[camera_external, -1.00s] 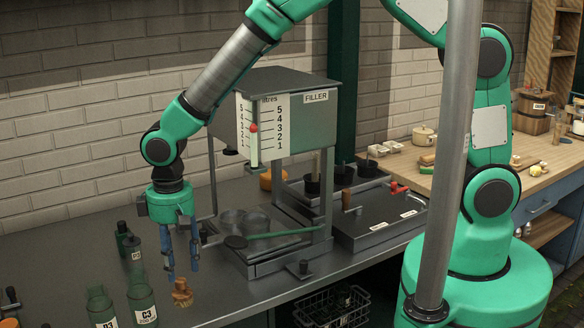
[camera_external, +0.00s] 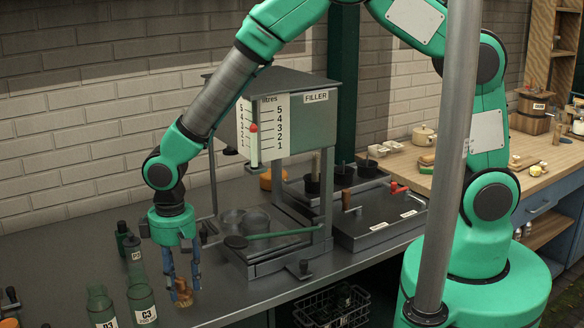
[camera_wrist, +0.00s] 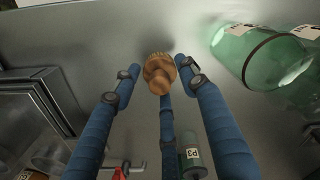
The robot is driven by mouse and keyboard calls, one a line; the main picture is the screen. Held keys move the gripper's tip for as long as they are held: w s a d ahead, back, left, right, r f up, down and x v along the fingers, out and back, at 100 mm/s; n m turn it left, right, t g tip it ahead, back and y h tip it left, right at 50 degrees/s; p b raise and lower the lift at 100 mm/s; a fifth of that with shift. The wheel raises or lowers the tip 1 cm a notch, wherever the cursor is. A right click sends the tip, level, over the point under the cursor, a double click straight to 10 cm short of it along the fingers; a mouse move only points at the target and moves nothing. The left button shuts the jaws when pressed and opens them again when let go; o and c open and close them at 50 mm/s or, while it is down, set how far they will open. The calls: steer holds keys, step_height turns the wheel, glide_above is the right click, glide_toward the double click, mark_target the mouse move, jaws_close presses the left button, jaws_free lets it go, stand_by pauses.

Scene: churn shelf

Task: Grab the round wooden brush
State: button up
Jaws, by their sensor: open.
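The round wooden brush (camera_wrist: 159,72) stands on the grey metal bench, its turned brown knob facing up in the wrist view. It also shows in the external view (camera_external: 184,296), partly hidden by a blue finger. My gripper (camera_external: 182,291) has blue fingers that reach down around the brush. In the wrist view the fingers of my gripper (camera_wrist: 160,75) are apart, with the brush between their tips and gaps visible at the sides. The gripper is open; I cannot tell whether any finger touches the brush.
A small green bottle marked P3 (camera_wrist: 193,155) is also near. The filler machine (camera_external: 288,120) stands to the right.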

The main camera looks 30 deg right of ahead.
mark_target(180, 280)
jaws_close()
steer(key=shift+r+p, duration=0.6)
steer(key=shift+r, duration=4.4)
